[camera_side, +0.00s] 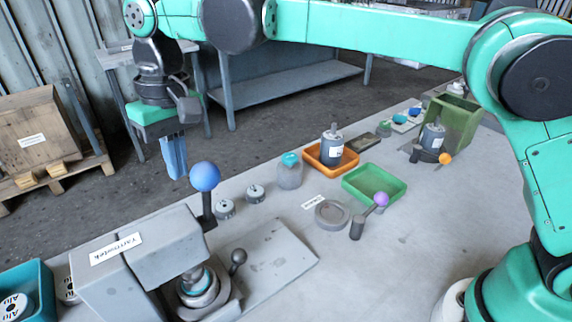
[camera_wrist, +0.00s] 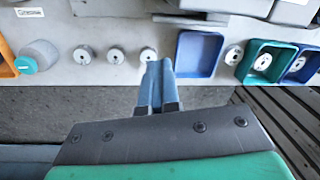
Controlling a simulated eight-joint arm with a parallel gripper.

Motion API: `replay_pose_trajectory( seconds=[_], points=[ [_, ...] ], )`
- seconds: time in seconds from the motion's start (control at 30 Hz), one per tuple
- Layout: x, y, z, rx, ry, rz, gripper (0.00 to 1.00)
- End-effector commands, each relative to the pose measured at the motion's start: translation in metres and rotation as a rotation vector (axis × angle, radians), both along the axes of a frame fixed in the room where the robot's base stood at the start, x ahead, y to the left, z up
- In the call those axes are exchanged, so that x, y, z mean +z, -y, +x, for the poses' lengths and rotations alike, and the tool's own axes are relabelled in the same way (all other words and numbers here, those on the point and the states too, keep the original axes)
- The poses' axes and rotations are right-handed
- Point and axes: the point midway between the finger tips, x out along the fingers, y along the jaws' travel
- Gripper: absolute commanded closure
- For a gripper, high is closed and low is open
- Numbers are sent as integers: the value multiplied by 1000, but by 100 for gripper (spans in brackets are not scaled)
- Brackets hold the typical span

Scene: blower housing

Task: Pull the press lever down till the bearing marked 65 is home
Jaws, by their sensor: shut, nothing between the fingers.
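The grey press (camera_side: 150,250) stands at the front left in the side view. Its lever has a blue ball (camera_side: 204,176) on a dark arm and points up. A ringed, bearing-like part (camera_side: 197,285) sits under the press head; no mark 65 is readable on it. A small dark ball knob (camera_side: 238,256) stands beside it. My gripper (camera_side: 177,174) has blue fingers, shut and empty, pointing down. In the picture it is just left of the blue ball, apart from it. The wrist view shows the fingers (camera_wrist: 158,66) together, with the lever ball not clearly visible.
Several small round parts (camera_side: 225,209) stand on the bench behind the press. A jar (camera_side: 289,171), orange tray (camera_side: 350,158), green tray (camera_side: 348,180) and purple-knobbed lever (camera_side: 381,199) lie further right. In the wrist view, a blue tray (camera_wrist: 180,55) is near my fingertips.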

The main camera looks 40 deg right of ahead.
Motion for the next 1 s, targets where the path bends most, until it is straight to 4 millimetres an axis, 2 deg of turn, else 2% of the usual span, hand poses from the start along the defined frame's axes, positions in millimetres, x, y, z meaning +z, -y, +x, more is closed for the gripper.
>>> replay_pose_trajectory(
  seconds=[0.77,1.0],
  points=[
    [0,0,0,0,0,0,100],
    [0,0,0,0,0,0,33]
  ],
)
